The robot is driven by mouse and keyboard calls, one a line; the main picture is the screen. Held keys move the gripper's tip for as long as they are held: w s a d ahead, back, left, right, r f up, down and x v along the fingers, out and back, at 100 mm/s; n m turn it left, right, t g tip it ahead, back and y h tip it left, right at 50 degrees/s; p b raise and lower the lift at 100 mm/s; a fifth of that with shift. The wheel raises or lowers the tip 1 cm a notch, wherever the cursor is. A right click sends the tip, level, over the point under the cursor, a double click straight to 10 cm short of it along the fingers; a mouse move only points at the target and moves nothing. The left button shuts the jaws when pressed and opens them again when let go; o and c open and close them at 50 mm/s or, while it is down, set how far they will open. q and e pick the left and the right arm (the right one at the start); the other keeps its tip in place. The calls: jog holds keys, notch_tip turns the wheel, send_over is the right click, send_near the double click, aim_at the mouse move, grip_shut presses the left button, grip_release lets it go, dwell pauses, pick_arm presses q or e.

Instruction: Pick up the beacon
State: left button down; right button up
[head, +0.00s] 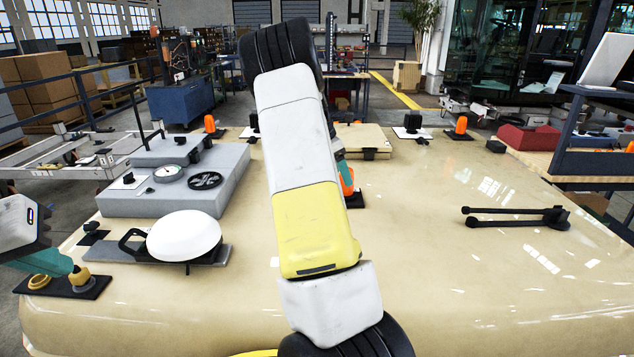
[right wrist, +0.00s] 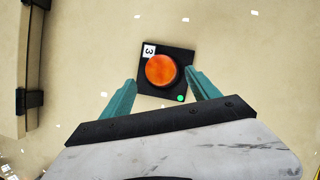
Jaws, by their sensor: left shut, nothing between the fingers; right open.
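An orange round beacon (right wrist: 162,70) sits on a black square plate with a white label "3" and a green dot. In the head view the beacon (head: 347,182) is partly hidden behind my right arm. My right gripper (right wrist: 163,84) is open, its teal fingertips on either side of the beacon's lower half; I cannot tell whether they touch it. In the head view one teal finger (head: 340,153) shows beside the arm. My left gripper (head: 70,270) is shut and empty at the left edge, beside a yellow fitting (head: 80,277) on a black plate.
More orange beacons stand at the far edge, left (head: 210,123) and right (head: 461,124). A grey block with gauge (head: 150,205) and a white dome (head: 184,234) lie at left. A black forked bracket (head: 515,216) lies at right, with clear beige surface around it.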

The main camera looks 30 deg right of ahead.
jog(key=x, duration=0.5)
jog(key=shift+s+r, duration=0.1)
jog(key=shift+s, duration=0.15)
grip_shut()
